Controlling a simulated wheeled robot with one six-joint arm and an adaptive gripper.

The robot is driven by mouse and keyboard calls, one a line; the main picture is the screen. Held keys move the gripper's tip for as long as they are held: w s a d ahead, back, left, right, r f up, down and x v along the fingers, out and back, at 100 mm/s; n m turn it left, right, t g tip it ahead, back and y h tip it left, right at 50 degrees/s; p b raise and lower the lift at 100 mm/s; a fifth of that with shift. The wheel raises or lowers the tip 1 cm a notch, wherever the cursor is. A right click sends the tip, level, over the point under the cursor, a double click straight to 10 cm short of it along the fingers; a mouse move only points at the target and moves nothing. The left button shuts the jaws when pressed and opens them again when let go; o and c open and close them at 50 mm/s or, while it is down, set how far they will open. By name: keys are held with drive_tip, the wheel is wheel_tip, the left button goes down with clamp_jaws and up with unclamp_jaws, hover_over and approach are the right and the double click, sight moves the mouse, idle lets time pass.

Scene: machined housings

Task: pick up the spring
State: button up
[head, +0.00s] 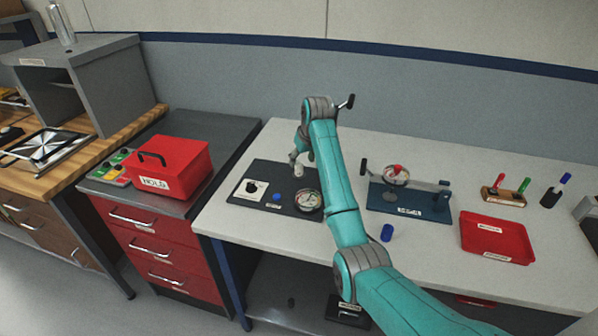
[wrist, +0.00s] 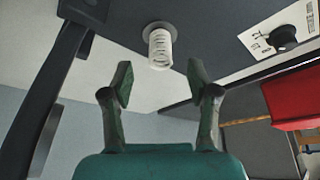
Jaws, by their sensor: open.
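The spring (wrist: 160,48) is a white coil standing on a round grey seat on a dark plate in the wrist view. In the head view the spring (head: 298,171) shows as a small pale shape near the back of the dark plate (head: 262,172). My gripper (wrist: 160,84) is open and empty, with a fingertip to either side below the spring in the picture. The fingers are apart from the spring and not around it. In the head view my gripper is small and partly hidden by my arm.
The dark plate also bears a white dial panel (head: 250,190), a blue button (head: 277,196) and a round gauge (head: 308,200). A blue fixture (head: 410,208) stands to the right, with a blue cylinder (head: 387,232) before it. A red box (head: 175,165) is left; a red tray (head: 495,238) right.

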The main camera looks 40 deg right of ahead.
sight(299, 164)
drive_tip(key=x, duration=0.5)
drive_tip(key=shift+w, duration=0.15)
clamp_jaws()
drive_tip(key=shift+r, duration=0.15)
